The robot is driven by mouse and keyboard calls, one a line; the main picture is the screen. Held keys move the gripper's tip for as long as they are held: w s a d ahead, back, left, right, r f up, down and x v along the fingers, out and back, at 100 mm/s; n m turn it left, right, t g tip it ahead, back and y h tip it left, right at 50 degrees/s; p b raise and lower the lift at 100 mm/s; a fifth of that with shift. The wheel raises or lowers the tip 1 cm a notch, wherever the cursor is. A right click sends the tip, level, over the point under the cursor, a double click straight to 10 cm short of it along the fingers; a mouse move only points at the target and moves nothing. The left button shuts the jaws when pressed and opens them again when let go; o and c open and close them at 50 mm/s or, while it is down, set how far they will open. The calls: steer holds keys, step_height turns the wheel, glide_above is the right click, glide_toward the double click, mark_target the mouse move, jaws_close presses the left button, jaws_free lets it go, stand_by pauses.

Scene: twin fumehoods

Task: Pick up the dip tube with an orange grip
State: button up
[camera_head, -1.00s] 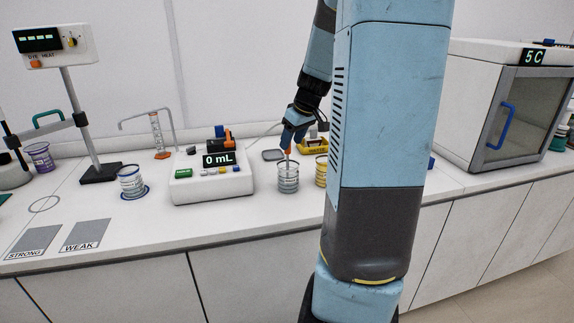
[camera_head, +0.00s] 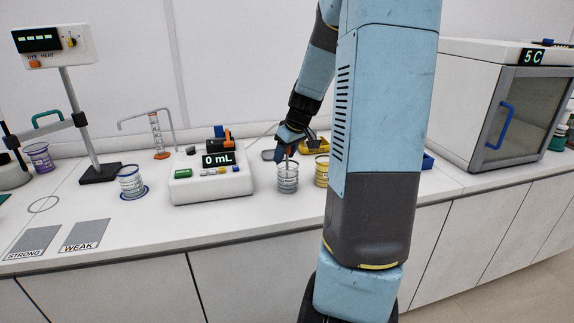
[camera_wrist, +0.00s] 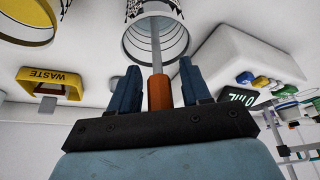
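The dip tube is a thin grey rod with an orange grip (camera_wrist: 159,92), standing with its lower end in a clear, ringed beaker (camera_head: 288,178) on the bench. My gripper (camera_wrist: 158,84) is at the grip, with one blue finger on each side. A narrow gap shows between the orange grip and each finger, so the gripper is open around it. In the head view my gripper (camera_head: 287,151) is just above the beaker and mostly hides the grip. The beaker also shows at the top of the wrist view (camera_wrist: 180,38).
A white dispenser reading 0 mL (camera_head: 212,184) stands left of the beaker. A yellow-banded beaker (camera_head: 321,171) is close on the right. A yellow waste bin (camera_wrist: 50,84) is behind. The bench front is clear.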

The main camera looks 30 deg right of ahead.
jaws_close()
stand_by(0.3)
